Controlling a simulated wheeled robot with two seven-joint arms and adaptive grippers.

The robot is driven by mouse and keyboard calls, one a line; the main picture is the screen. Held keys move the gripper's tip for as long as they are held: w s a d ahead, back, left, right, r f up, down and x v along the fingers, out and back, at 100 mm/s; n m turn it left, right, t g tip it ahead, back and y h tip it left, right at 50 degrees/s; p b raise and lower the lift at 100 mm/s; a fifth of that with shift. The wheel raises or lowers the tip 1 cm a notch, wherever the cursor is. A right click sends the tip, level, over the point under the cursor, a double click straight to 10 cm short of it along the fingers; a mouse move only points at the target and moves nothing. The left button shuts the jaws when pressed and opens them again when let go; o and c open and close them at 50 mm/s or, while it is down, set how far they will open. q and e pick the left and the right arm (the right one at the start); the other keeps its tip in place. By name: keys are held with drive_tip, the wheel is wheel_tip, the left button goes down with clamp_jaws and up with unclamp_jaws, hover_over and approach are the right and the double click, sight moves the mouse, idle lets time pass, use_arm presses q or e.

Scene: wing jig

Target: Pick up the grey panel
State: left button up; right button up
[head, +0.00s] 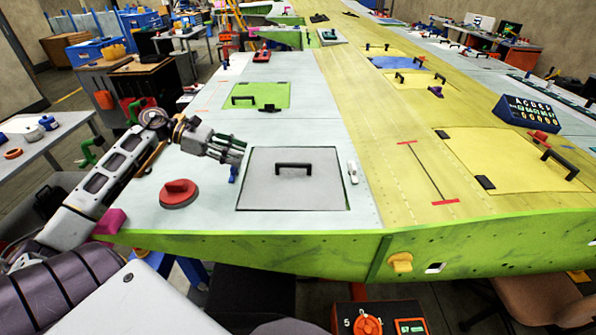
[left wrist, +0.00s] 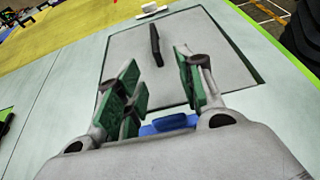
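The grey panel (head: 270,192) lies flat in a square opening of the wing's pale skin, with a dark gap along its edges. A black bar handle (head: 294,167) stands on it. The panel also shows in the left wrist view (left wrist: 190,55), with its handle (left wrist: 155,45) beyond the fingertips. My left gripper (head: 243,150) is at the panel's upper left corner, left of the handle. In the left wrist view its green-padded fingers (left wrist: 162,85) are spread apart with nothing between them. My right gripper is not in view.
A red round knob-like object (head: 178,193) sits left of the panel, and a small blue object (left wrist: 168,124) is under my left gripper. A white latch-like piece (head: 352,172) lies right of the panel. A green panel (head: 265,95) is behind; a dark blue box (head: 535,115) stands far right.

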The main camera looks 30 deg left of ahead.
sight(277, 164)
use_arm(q)
drive_tip(key=shift+w, duration=0.2)
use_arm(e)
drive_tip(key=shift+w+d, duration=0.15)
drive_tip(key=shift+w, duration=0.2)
use_arm(q)
drive_tip(key=shift+s+r, duration=0.1)
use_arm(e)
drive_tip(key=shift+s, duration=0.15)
use_arm(q)
drive_tip(key=shift+d, duration=0.1)
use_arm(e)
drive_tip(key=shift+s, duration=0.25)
use_arm(q)
drive_tip(key=shift+p+x, duration=0.6)
drive_tip(key=shift+x, duration=3.65)
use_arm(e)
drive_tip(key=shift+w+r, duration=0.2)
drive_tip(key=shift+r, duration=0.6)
